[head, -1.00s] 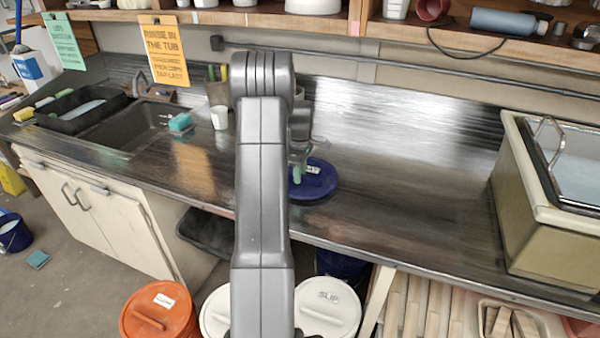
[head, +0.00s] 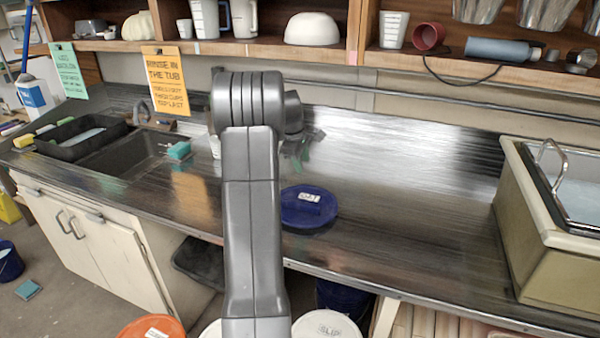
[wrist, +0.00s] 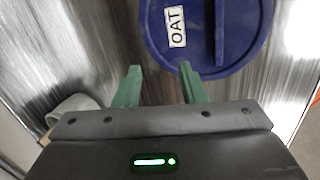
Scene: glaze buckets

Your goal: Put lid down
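The blue lid (head: 309,207), with a white label, lies flat on the dark metal counter, near its front edge. In the wrist view the lid (wrist: 200,50) shows its raised bar handle and a label reading "OAT". My gripper (head: 303,150) is above the counter behind the lid, partly hidden by my arm. In the wrist view its two green fingers (wrist: 160,80) are spread with nothing between them. The lid lies beyond the fingertips, clear of their gap.
A white cup (wrist: 72,106) stands close by my gripper in the wrist view. The sink (head: 118,150) and a teal sponge (head: 179,150) are to the left. A large tub (head: 555,250) stands at the right. The counter between lid and tub is bare.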

